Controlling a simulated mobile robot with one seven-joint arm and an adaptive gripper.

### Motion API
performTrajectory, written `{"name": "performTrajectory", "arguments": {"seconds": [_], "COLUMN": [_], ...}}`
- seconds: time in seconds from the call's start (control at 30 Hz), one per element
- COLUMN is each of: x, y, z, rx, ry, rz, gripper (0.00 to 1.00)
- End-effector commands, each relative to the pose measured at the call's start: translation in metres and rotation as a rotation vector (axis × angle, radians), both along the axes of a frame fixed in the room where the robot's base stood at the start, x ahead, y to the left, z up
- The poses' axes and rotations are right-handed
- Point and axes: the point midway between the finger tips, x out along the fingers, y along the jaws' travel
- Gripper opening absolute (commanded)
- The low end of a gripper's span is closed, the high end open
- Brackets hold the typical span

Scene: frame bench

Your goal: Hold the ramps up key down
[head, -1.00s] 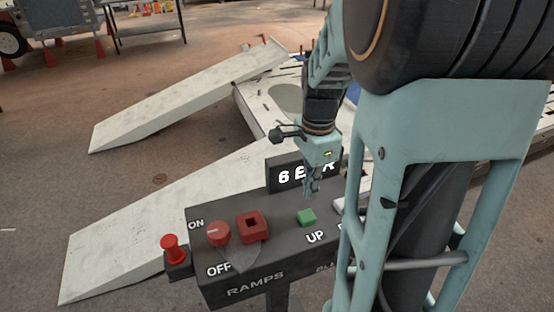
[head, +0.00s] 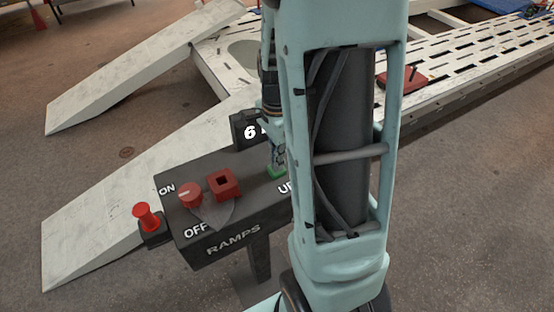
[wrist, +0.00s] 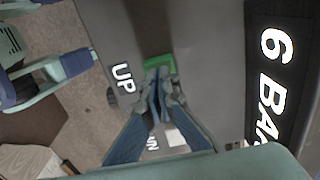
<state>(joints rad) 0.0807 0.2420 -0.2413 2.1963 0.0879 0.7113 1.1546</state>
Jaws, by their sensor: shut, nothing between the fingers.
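The green UP key (head: 275,174) sits on the dark ramps control box (head: 228,240), partly hidden behind my gripper and arm. It also shows in the wrist view as a green key (wrist: 158,62) beside the word UP. My gripper (head: 278,160) is shut and empty, pointing down with its tips at the green key. In the wrist view the closed fingertips (wrist: 158,78) overlap the key's near edge. I cannot tell whether the key is pressed in. A white key (wrist: 176,137) lies under my fingers, by lettering ending in WN.
A red knob (head: 190,195) between ON and OFF, a red square guard (head: 224,184) and a red plunger (head: 147,216) lie left of the key. The display (wrist: 275,80) stands close by and reads 6 BAR. Two pale ramps (head: 120,185) slope down behind.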

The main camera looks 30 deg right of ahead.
Motion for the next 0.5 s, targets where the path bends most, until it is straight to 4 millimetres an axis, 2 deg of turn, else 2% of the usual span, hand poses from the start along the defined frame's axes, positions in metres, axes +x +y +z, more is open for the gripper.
{"name": "performTrajectory", "arguments": {"seconds": [0.03,0.13,0.5], "x": [-0.001,-0.001,-0.004], "y": [0.0,0.0,0.001], "z": [-0.01,-0.018,-0.021], "rx": [0.0,0.0,0.002], "ry": [0.003,0.003,0.011], "rz": [0.0,0.0,0.001], "gripper": [0.0,0.0,0.0]}}
